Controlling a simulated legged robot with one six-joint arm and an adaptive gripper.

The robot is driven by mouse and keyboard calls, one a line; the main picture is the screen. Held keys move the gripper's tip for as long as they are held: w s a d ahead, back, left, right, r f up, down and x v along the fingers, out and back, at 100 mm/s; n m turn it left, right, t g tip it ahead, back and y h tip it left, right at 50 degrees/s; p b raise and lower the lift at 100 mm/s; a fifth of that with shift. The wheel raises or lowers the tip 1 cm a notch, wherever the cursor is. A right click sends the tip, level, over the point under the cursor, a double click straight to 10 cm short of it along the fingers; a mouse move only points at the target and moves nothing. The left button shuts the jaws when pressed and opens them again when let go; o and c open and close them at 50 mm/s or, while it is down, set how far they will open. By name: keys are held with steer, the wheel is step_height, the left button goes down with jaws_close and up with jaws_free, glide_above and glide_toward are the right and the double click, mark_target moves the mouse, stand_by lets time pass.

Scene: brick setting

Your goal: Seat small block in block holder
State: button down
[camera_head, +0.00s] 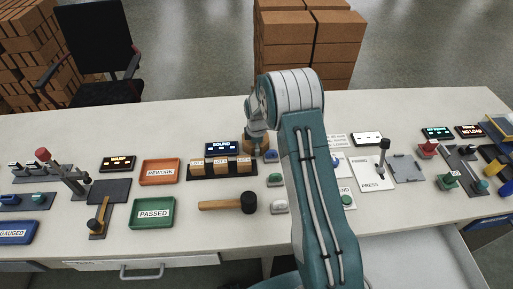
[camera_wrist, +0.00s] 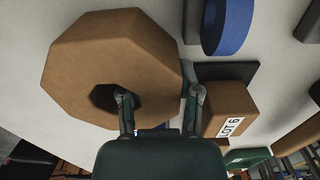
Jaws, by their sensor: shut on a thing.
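My gripper (camera_wrist: 158,92) is shut on the wall of a brown octagonal block with a hole (camera_wrist: 110,45). One finger is in the hole and the other is against the outer side. In the head view the brown block (camera_head: 262,144) shows small under my wrist, just right of the block holder, partly hidden by the arm. The dark block holder (camera_head: 222,177) carries three brown LOT blocks (camera_head: 221,164) in a row. In the wrist view the LOT 6 block (camera_wrist: 230,107) stands beside the gripper, on the holder's dark end (camera_wrist: 240,71). I cannot tell whether the held block touches the table.
A SOUND display (camera_head: 221,148) stands behind the holder. An orange REWORK tray (camera_head: 159,171) and a green PASSED tray (camera_head: 153,213) lie to the left. A mallet (camera_head: 228,204) lies in front. A blue round part (camera_wrist: 222,28) is near the gripper. A drawer at front right is open.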

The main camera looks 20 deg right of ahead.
steer(key=shift+c, duration=1.5)
jaws_free()
